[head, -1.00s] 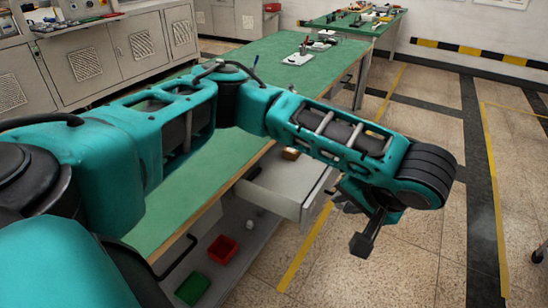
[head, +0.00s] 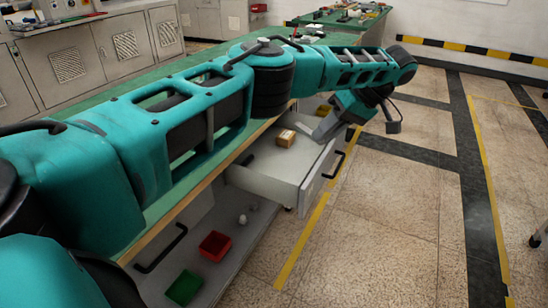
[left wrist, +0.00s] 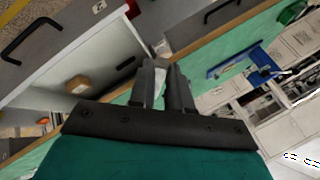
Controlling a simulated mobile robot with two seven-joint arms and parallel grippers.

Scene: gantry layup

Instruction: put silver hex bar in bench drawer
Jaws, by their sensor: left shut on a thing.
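My left gripper (head: 326,125) reaches down at the far right corner of the open bench drawer (head: 262,184). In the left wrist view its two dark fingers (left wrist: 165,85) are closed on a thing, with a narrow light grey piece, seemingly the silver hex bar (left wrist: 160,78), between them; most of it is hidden. The drawer is pulled out from under the green-topped bench and its pale inside (left wrist: 112,55) shows to the left of the fingers. A small tan box (head: 285,138) lies in the drawer and also shows in the left wrist view (left wrist: 78,85). My right gripper is out of view.
A red bin (head: 214,246) and a green bin (head: 185,287) stand on the lower shelf. My left arm covers much of the green bench top (head: 160,205). Tiled floor (head: 400,210) is clear on the right. Another green bench (head: 345,20) stands behind.

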